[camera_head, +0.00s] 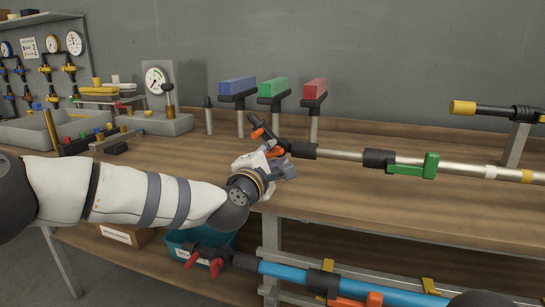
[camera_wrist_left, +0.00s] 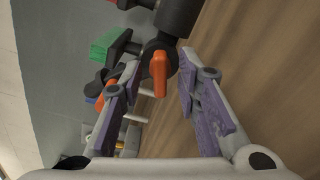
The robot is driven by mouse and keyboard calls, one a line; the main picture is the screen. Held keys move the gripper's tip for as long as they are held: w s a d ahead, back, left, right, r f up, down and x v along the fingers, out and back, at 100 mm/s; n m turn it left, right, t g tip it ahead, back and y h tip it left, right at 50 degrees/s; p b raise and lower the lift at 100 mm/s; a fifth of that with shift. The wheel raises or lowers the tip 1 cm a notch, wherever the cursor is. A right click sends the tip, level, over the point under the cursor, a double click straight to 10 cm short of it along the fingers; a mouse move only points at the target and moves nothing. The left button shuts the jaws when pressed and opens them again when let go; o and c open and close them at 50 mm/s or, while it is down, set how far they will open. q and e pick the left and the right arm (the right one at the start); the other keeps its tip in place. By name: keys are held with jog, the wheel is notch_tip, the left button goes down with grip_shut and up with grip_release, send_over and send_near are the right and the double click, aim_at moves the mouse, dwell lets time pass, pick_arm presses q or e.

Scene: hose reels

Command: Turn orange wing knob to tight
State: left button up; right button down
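The orange wing knob (camera_wrist_left: 159,73) sits on a black fitting in the left wrist view, at the end of a dark tube. My left gripper (camera_wrist_left: 160,85) is open, its purple-padded fingers on either side of the knob. I see gaps on both sides, so neither finger appears to touch it. In the head view, my left gripper (camera_head: 277,164) is at the left end of the silver pole (camera_head: 338,155), partly covering the orange knob (camera_head: 275,152). A second orange piece (camera_head: 257,133) shows at the tip of the black fitting. My right gripper is out of view.
Blue (camera_head: 237,86), green (camera_head: 273,87) and red (camera_head: 315,88) blocks stand on posts behind. A green lever (camera_head: 430,165) is farther along the pole. A grey tray (camera_head: 45,132) and gauges stand left. A blue pole (camera_head: 325,277) lies below the wooden bench (camera_head: 440,205).

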pick_arm(q)
grip_shut()
jog(key=m+p, duration=0.1)
jog(key=m, duration=0.4)
jog(key=shift+r, duration=0.15)
jog(key=m+p, duration=0.1)
jog(key=m, duration=0.4)
jog(key=shift+m+p, duration=0.3)
jog(key=m+p, duration=0.1)
jog(key=m, duration=0.5)
jog(key=shift+m+p, duration=0.35)
jog(key=shift+m, duration=2.25)
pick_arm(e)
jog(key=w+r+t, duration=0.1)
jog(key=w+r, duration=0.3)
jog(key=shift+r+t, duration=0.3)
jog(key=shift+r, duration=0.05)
pick_arm(q)
jog(key=shift+f, duration=0.2)
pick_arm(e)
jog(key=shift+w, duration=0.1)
